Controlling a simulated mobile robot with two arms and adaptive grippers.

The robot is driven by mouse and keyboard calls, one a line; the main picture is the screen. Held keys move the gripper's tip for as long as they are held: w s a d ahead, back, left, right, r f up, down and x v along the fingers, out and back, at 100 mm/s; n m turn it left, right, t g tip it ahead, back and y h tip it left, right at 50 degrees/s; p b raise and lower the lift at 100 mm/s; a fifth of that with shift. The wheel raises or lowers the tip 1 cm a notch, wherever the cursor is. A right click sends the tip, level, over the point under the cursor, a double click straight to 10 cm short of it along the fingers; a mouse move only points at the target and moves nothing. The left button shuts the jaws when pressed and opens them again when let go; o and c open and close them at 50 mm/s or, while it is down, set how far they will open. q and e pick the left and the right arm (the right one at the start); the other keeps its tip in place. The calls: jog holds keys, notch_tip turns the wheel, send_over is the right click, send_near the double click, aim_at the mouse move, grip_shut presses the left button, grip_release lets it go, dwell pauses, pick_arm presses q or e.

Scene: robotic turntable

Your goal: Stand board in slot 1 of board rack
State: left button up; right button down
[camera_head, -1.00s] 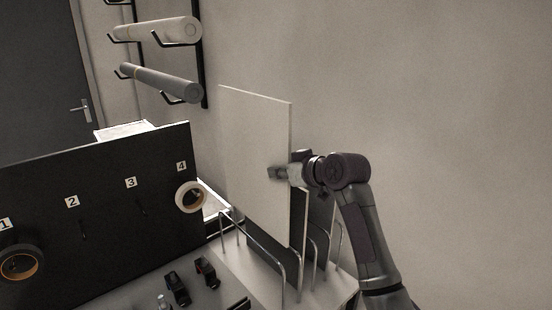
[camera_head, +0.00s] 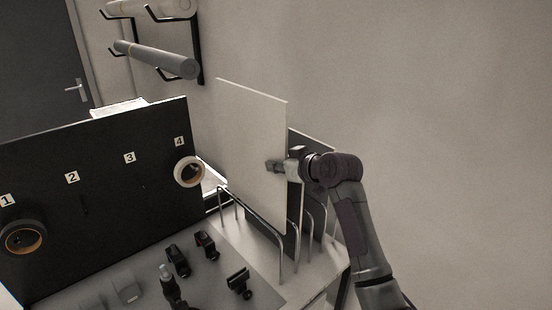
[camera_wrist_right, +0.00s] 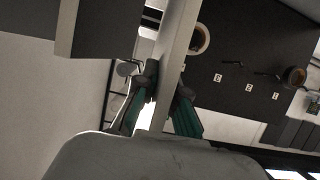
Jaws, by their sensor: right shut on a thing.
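A large white board (camera_head: 250,150) stands upright in the head view, above the left side of the wire board rack (camera_head: 281,262). My right gripper (camera_head: 278,166) is shut on its right edge. In the wrist view the board (camera_wrist_right: 183,30) runs between the two green-padded fingers (camera_wrist_right: 165,104). The board's lower edge is close to the tops of the rack's wire hoops. I cannot tell whether it is between them. A dark grey board (camera_head: 318,146) stands in the rack behind the white one. The rack's slot numbers are not readable. My left gripper is not in view.
A black panel (camera_head: 100,220) with numbered labels stands left of the rack and carries tape rolls (camera_head: 188,171). Several small black tools (camera_head: 205,245) lie on the grey table in front. Wall holders with rolls (camera_head: 155,60) are at the upper left.

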notch_tip(320, 180, down, 2)
jog(key=f+b, duration=0.1)
jog(key=b, duration=0.8)
send_over(276, 228)
notch_tip(276, 228, down, 9)
jog(key=f+b, duration=0.1)
jog(key=f, duration=0.1)
jog(key=shift+w+f+b, duration=0.3)
jog(key=shift+w+b, duration=0.05)
jog(key=shift+b, duration=0.05)
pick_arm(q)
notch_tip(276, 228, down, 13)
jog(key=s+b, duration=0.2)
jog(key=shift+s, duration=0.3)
pick_arm(e)
jog(key=shift+f, duration=1.65)
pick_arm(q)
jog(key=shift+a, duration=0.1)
pick_arm(e)
jog(key=c, duration=1.2)
grip_release()
